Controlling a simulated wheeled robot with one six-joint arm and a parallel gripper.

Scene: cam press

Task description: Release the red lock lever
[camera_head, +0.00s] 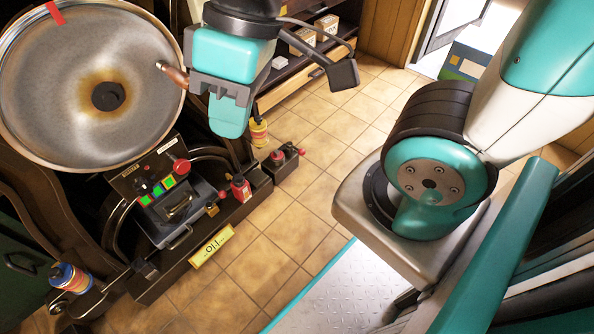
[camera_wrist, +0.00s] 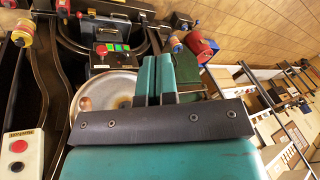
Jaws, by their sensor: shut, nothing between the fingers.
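I cannot tell for certain which part is the red lock lever. A small red fitting (camera_head: 240,187) stands on the dark machine base right of the control box, and another red-ended fitting (camera_head: 278,155) sits farther right. The control box (camera_head: 160,185) carries green buttons and a red mushroom button (camera_head: 181,167); it also shows in the wrist view (camera_wrist: 112,52). My gripper (camera_head: 228,125) is above the machine, right of the big metal disc (camera_head: 130,55). In the wrist view its teal fingers (camera_wrist: 154,80) are together and empty, partly covering the disc.
The disc has a brown handle (camera_head: 173,75) close to my gripper's left side. A yellow label (camera_head: 211,245) is on the base's front edge. A blue-and-red spool (camera_head: 70,277) is at lower left. Shelves (camera_head: 285,75) stand behind.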

